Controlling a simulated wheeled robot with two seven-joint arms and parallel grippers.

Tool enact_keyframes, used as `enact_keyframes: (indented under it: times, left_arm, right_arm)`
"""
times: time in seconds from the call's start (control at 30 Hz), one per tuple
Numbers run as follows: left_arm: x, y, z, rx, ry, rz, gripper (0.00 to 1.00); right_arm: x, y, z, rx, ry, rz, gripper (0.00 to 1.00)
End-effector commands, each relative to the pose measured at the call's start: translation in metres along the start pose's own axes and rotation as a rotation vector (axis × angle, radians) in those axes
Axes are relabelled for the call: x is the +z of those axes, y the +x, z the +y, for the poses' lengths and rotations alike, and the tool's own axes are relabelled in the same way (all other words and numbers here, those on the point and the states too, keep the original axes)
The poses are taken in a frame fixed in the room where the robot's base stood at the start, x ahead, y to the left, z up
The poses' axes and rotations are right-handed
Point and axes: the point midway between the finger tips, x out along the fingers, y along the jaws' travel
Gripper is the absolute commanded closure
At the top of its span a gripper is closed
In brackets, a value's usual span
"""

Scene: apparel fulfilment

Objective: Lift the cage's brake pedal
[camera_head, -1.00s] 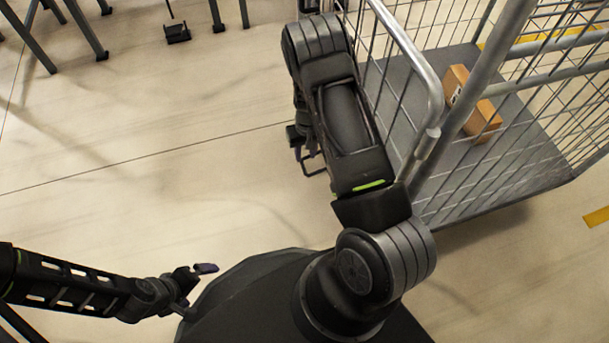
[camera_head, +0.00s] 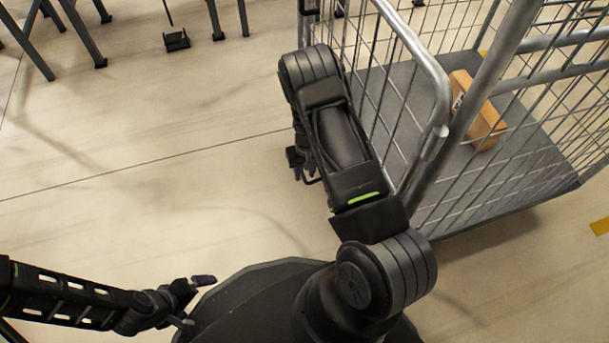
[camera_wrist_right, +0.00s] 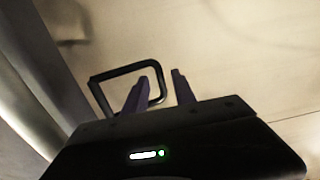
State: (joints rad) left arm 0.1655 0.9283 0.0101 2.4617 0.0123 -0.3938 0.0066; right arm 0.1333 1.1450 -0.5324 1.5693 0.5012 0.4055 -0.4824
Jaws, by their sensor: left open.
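The brake pedal is a black looped bar at the foot of the cage. In the right wrist view the pedal (camera_wrist_right: 95,78) stands just beyond my right gripper (camera_wrist_right: 160,78). The fingers are apart, and the near side of the loop appears between them; I cannot tell whether they touch it. In the head view my right forearm hides most of this gripper and the pedal. The wire cage (camera_head: 440,105) stands to the right of that arm. My left gripper (camera_head: 196,299) is open and empty over the floor at the lower left.
A brown cardboard box (camera_head: 483,120) lies on the cage's grey base. Dark metal legs (camera_head: 85,38) stand at the top left. The floor left of my right arm is clear. A yellow floor mark (camera_head: 600,226) shows at the right edge.

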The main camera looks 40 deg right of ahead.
Motion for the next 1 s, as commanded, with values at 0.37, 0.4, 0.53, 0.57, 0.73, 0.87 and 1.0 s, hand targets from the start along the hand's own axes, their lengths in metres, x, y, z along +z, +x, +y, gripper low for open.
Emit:
enact_keyframes:
  times: [0.37,0.4,0.53,0.57,0.73,0.87,1.0]
  left_arm:
    - [-0.0004,0.0018,-0.0004,0.001,0.000,0.000,0.00]
    - [-0.0003,0.0018,-0.0004,0.001,0.000,0.000,0.00]
    - [-0.0003,0.0018,-0.0004,0.001,0.000,0.000,0.00]
    - [-0.0003,0.0018,-0.0005,0.001,0.000,0.000,0.00]
    - [-0.0002,0.0018,-0.0005,0.001,0.000,0.000,0.00]
    - [-0.0002,0.0018,-0.0005,0.001,0.000,0.000,0.00]
    - [-0.0001,0.0018,-0.0005,0.001,0.000,0.000,0.00]
  right_arm:
    - [0.0001,0.0057,-0.0003,0.000,0.001,0.000,0.70]
    - [0.0001,0.0057,-0.0003,0.000,0.001,0.000,0.73]
    - [0.0001,0.0056,-0.0003,0.000,0.001,0.000,0.83]
    - [0.0001,0.0056,-0.0003,0.000,0.001,0.000,0.86]
    - [0.0001,0.0056,-0.0003,0.000,0.001,0.000,1.00]
    - [0.0001,0.0055,-0.0002,0.000,0.001,0.000,1.00]
    - [0.0001,0.0055,-0.0002,0.000,0.001,0.000,1.00]
